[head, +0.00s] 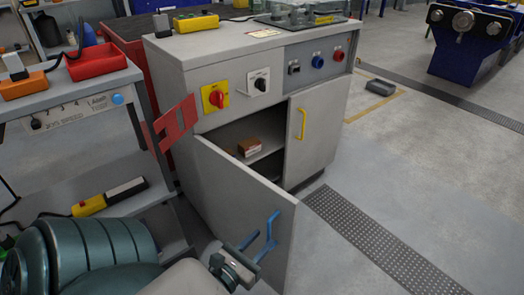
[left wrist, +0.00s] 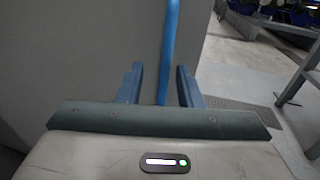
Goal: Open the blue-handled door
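The blue-handled door (head: 240,190) is the left door of the grey cabinet and stands swung open toward me. Its blue handle (head: 273,222) is near the door's free edge. My left gripper (head: 256,247) is at the handle. In the left wrist view the blue handle (left wrist: 170,45) runs upright between the two fingers of my left gripper (left wrist: 160,85), with a gap on each side, so the fingers are open around it. The handle's lower part is hidden behind the gripper body. My right gripper is not in view.
The right door (head: 318,125) with a yellow handle (head: 302,124) is closed. A brown box (head: 249,147) lies on the shelf inside. A grey workbench (head: 70,95) stands close on the left. Open floor (head: 430,180) lies to the right, with a dark grate (head: 375,240).

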